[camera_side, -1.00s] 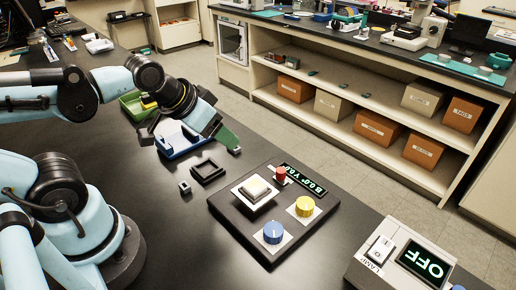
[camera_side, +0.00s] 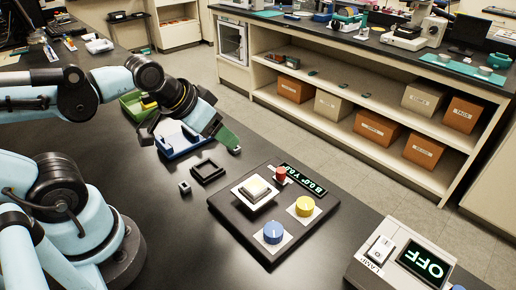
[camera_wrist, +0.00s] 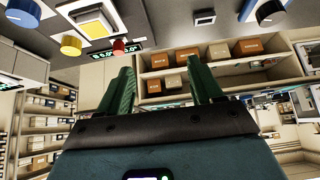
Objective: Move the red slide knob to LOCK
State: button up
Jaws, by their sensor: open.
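The red slide knob (camera_side: 280,172) stands at the back of the black control panel (camera_side: 228,214), between a square cream button (camera_side: 255,187) and a small lit display (camera_side: 303,180). The lettering on the display is too small to read surely. The red knob also shows at the top of the wrist view (camera_wrist: 119,47). My gripper (camera_side: 194,143) is to the left of the panel, above the table and apart from the knob. In the wrist view its two green fingers (camera_wrist: 160,80) are spread with nothing between them.
A yellow knob (camera_side: 304,206) and a blue knob (camera_side: 273,232) stand on the same panel. A lamp box (camera_side: 376,249) reading OFF is at the right. A black square frame (camera_side: 207,171) and a small block (camera_side: 184,187) lie left of the panel. A blue tray (camera_side: 180,143) is behind.

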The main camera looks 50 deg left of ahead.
jog(key=shift+w, duration=0.1)
jog(key=c, duration=0.3)
notch_tip(320, 180, up, 2)
jog(key=m+g, duration=0.3)
jog(key=g, duration=0.4)
send_over(281, 170)
notch_tip(281, 170, down, 12)
dwell(0.3)
grip_shut()
